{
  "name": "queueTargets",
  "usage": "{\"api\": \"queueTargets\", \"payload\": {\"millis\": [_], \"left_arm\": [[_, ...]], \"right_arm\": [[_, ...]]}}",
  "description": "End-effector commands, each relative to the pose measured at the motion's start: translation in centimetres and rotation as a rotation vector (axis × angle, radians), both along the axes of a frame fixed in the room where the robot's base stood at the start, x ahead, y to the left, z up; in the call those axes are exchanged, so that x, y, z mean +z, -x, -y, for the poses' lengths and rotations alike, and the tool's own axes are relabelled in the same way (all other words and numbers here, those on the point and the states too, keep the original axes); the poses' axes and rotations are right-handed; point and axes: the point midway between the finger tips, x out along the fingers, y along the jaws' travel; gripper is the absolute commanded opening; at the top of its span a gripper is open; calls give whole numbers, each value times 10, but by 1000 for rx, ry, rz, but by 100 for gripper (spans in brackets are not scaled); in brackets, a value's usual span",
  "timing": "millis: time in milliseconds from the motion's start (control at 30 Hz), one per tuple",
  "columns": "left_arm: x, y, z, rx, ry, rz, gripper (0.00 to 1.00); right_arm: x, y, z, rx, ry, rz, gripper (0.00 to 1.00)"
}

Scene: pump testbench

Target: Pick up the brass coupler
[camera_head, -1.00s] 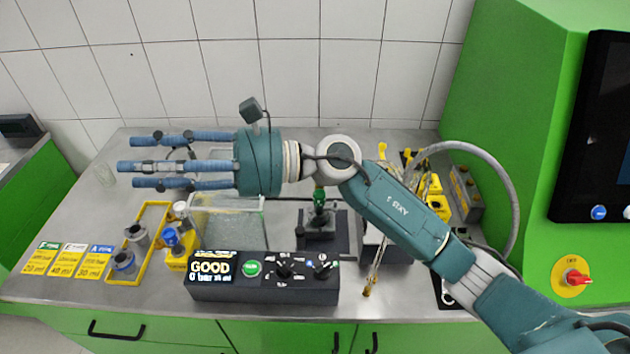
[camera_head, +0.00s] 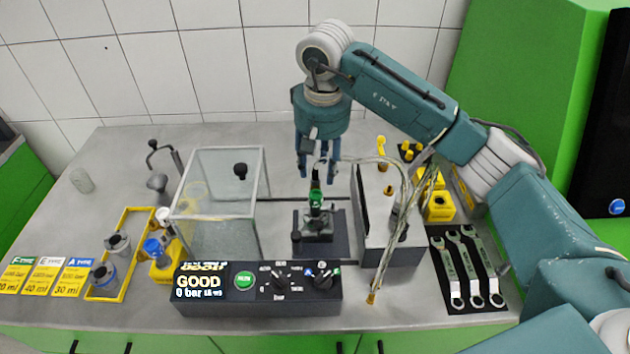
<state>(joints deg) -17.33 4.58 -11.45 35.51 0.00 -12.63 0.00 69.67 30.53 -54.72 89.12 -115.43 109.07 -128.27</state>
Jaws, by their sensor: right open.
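A small brass-coloured end piece (camera_head: 372,297), which may be the brass coupler, sits at the lower end of a thin pale hose near the table's front. Another small brass-coloured fitting (camera_head: 389,190) shows on top of the grey box; I cannot tell which is the coupler. My right gripper (camera_head: 318,170) is open and points down, its blue fingers just above or behind the green-topped pump part (camera_head: 316,197). It is well to the back left of the hose end. I see nothing between the fingers. My left gripper is not in view.
A clear box (camera_head: 215,215) stands left of the pump part. A control panel (camera_head: 258,287) lies in front. The grey box (camera_head: 380,240) and wrenches (camera_head: 468,265) are on the right. Yellow trays and cards are on the left. The back left of the table is mostly clear.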

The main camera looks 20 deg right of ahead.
Motion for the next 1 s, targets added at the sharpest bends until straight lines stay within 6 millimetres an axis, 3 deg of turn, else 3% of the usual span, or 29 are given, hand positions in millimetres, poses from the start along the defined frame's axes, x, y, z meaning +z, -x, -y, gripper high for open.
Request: {"api": "queueTargets", "payload": {"millis": [167, 333, 500, 767, 967, 1000], "left_arm": [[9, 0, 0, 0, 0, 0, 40], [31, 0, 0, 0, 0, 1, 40], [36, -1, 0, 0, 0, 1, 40], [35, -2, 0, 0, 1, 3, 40], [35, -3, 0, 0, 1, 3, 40], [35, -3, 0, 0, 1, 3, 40]], "right_arm": [[-11, -2, -2, -1, -2, -3, 40], [-33, -11, -5, -1, -4, -7, 40], [-54, -14, -5, 0, -3, -3, 40], [-58, -15, -4, 0, -3, 0, 40], [-58, -15, -5, 0, -3, 0, 0], [-58, -15, -5, 0, -3, 1, 0]]}}
